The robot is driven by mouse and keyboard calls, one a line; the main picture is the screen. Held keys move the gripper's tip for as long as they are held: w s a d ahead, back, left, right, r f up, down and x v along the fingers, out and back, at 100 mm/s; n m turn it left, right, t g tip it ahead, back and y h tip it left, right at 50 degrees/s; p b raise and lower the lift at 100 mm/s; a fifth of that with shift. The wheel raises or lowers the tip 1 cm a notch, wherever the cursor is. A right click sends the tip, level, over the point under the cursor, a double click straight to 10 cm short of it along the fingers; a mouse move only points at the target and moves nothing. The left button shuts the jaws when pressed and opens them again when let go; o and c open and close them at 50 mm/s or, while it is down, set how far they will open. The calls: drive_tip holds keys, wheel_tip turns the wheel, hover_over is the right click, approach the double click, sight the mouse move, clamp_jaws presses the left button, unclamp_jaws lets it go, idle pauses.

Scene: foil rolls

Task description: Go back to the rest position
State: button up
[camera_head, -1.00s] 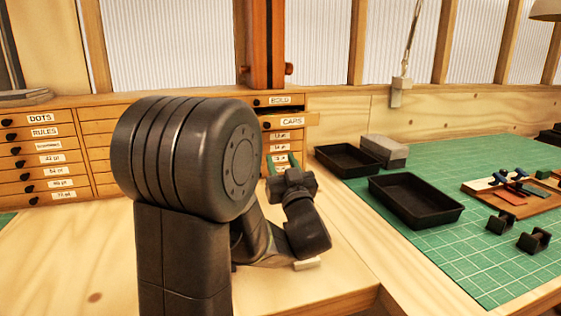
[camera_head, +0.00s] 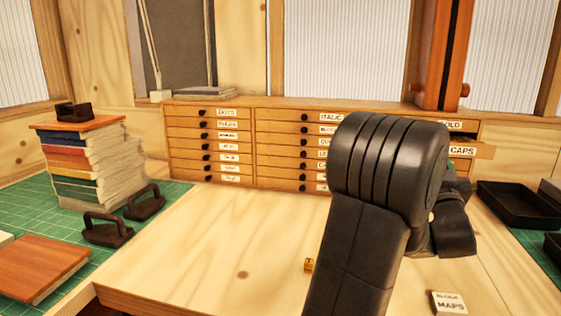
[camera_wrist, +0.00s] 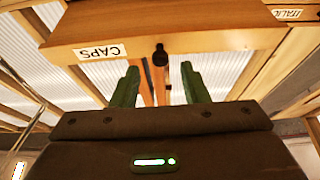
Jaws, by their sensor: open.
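My gripper (camera_wrist: 160,84) shows in the wrist view as two green fingers, wide apart with nothing held between them. The front of the CAPS drawer (camera_wrist: 215,38) is just beyond the fingertips, with its dark knob (camera_wrist: 160,55) lying between the two fingers in the picture. I cannot tell how close the fingers are to the knob.
A label block reading MAPS (camera_head: 449,303) and a small yellow block (camera_head: 309,264) lie on the wooden bench top (camera_head: 200,260). A book stack (camera_head: 88,165) and dark handled weights (camera_head: 107,230) stand at left. A black tray (camera_head: 515,205) is at right. The bench's middle-left is clear.

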drive_tip(key=p+x, duration=0.1)
drive_tip(key=x, duration=0.3)
drive_tip(key=shift+w+d, duration=0.1)
drive_tip(key=shift+w, duration=0.25)
drive_tip(key=shift+f, duration=0.1)
